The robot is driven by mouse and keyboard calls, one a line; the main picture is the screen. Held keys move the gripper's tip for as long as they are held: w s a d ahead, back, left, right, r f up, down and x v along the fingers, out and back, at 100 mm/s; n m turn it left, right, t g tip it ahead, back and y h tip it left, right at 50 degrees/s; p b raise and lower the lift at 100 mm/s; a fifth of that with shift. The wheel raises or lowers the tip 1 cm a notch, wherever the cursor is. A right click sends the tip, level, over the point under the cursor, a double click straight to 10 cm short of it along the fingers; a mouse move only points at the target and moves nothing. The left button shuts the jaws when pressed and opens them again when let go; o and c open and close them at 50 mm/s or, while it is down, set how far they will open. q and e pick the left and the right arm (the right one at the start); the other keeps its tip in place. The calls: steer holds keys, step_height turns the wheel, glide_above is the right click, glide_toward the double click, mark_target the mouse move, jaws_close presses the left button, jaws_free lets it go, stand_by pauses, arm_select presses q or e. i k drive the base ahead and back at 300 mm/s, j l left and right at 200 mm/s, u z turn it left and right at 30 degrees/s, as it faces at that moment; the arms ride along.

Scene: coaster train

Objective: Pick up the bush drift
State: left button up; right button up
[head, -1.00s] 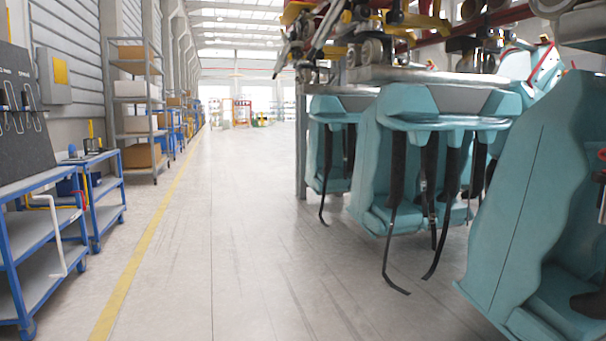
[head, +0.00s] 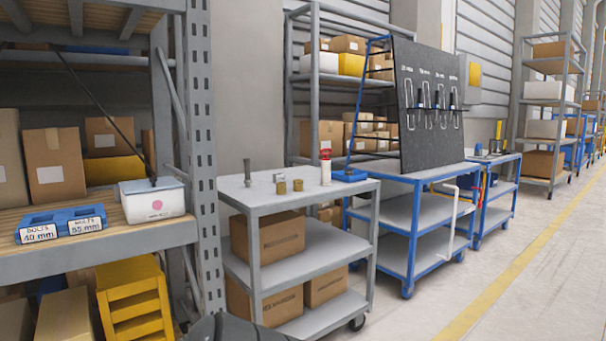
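A grey metal cart (head: 275,205) stands at the middle of the head view. On its top shelf, near the left end, a grey stepped metal pin (head: 247,172) stands upright; it looks like the bush drift, but I cannot be sure. To its right are two small brass bushes (head: 281,187) and an upright white piece with a red top (head: 325,168). A small blue item (head: 349,175) lies at the shelf's far right. No gripper fingers show. A dark rounded shape at the bottom edge may be part of my arm.
A tall grey rack (head: 203,150) stands close on the left, with boxes, a white tub (head: 155,201) and blue bolt trays (head: 62,224). A blue cart (head: 418,177) with a black tool board (head: 430,105) stands right of the grey cart. The floor at the right is clear.

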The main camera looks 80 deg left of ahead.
mark_target(247, 181)
steer(key=j+u, duration=0.1)
steer(key=u, duration=0.35)
steer(key=i+u, duration=0.1)
steer(key=u, duration=0.35)
steer(key=i+j+u, duration=0.1)
steer(key=u, duration=0.8)
steer(key=i+u, duration=0.25)
steer(key=u, duration=0.25)
steer(key=i+l+u, duration=0.2)
steer(key=u, duration=0.25)
steer(key=i+l+u, duration=0.25)
steer(key=u, duration=0.25)
steer(key=i+l+u, duration=0.4)
steer(key=l, duration=0.25)
steer(key=i+l+u, duration=0.1)
steer(key=l+u, duration=0.15)
steer(key=l, duration=0.1)
